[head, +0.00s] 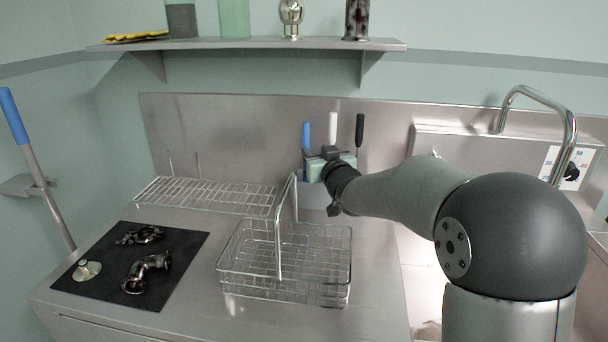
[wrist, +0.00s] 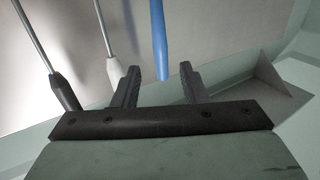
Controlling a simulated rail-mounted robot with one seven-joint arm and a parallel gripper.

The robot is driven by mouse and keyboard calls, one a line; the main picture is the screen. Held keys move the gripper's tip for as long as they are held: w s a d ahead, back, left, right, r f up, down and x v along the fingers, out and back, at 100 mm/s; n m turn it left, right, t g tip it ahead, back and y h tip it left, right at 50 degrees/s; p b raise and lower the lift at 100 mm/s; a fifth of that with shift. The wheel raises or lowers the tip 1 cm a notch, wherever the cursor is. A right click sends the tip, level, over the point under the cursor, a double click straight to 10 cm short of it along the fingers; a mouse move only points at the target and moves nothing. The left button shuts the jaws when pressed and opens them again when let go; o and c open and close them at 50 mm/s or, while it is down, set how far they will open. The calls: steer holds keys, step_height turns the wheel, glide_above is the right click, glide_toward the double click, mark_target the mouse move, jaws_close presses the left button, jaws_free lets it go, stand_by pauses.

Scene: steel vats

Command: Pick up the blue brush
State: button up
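The blue brush (head: 306,135) shows as an upright blue handle at the back wall, left of a white and a black handle. Its lower part is hidden behind my gripper and arm in the head view. My gripper (head: 329,153) is close in front of the handles. In the wrist view the blue handle (wrist: 158,35) comes down from the top, and its rounded end lies between the two dark fingers of my gripper (wrist: 159,67). The fingers are apart, with a gap on each side of the handle. I cannot tell whether the handle is at finger depth.
The white handle (head: 333,128) and black handle (head: 359,130) stand close to the right. A wire basket (head: 285,262) with a tall handle stands in front, a wire rack (head: 205,194) to the left. A black mat (head: 188,244) holds metal fittings. A shelf (head: 250,44) hangs above.

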mark_target(307, 140)
steer(key=x, duration=0.3)
steer(key=shift+w+a, duration=0.15)
steer(key=shift+w, duration=0.1)
steer(key=shift+w+a+r+p, duration=0.15)
steer(key=shift+w+a+p, duration=0.05)
steer(key=shift+w+p, duration=0.3)
steer(key=p+x, duration=0.1)
steer(key=x, duration=0.3)
steer(key=shift+w+r, duration=0.1)
jaws_close()
